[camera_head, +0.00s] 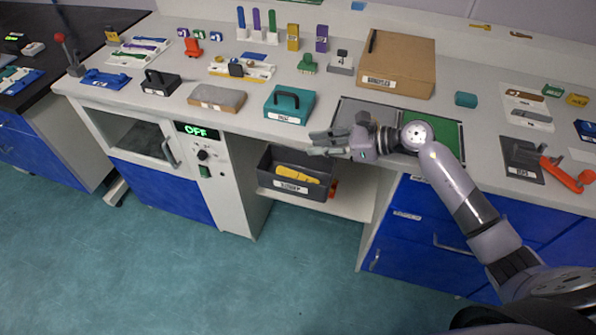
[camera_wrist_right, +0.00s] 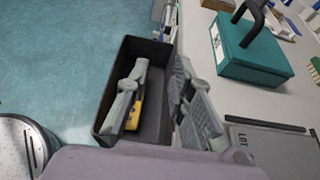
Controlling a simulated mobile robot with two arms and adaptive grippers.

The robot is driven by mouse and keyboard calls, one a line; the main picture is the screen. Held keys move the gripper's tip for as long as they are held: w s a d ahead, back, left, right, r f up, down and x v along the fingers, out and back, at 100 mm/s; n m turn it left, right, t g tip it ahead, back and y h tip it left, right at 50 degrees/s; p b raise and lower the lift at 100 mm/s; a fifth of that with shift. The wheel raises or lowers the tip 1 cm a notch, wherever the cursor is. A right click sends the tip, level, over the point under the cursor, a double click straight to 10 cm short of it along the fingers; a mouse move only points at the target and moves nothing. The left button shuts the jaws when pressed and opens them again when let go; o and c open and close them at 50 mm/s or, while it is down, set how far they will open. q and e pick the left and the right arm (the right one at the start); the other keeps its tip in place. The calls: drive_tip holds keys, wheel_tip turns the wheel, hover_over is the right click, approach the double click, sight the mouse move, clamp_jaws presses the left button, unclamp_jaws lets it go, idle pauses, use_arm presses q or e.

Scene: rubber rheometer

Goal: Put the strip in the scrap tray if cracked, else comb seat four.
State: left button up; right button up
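My right gripper (camera_head: 316,144) is over the front edge of the bench, fingers pointing left. In the right wrist view its two fingers (camera_wrist_right: 160,85) stand apart with nothing between them. Below it, a dark open tray (camera_head: 270,181) with an unreadable label sits on a low shelf; it also shows in the wrist view (camera_wrist_right: 113,88). A yellow dumbbell-like piece (camera_head: 297,175) lies in that tray, partly hidden by a finger in the wrist view (camera_wrist_right: 134,115). Whether this is the scrap tray or the strip, and any crack, I cannot tell. My left gripper is out of view.
A teal box with a handle (camera_head: 290,105) stands left of my right arm. A grey and green mat (camera_head: 446,131) lies under the arm. A cardboard box (camera_head: 398,62) stands behind. An orange-handled tool (camera_head: 566,178) lies at right. An instrument reading OFF (camera_head: 197,131) stands left.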

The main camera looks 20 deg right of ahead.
drive_tip(key=shift+o, duration=0.5)
drive_tip(key=v, duration=1.2)
drive_tip(key=shift+a, duration=0.1)
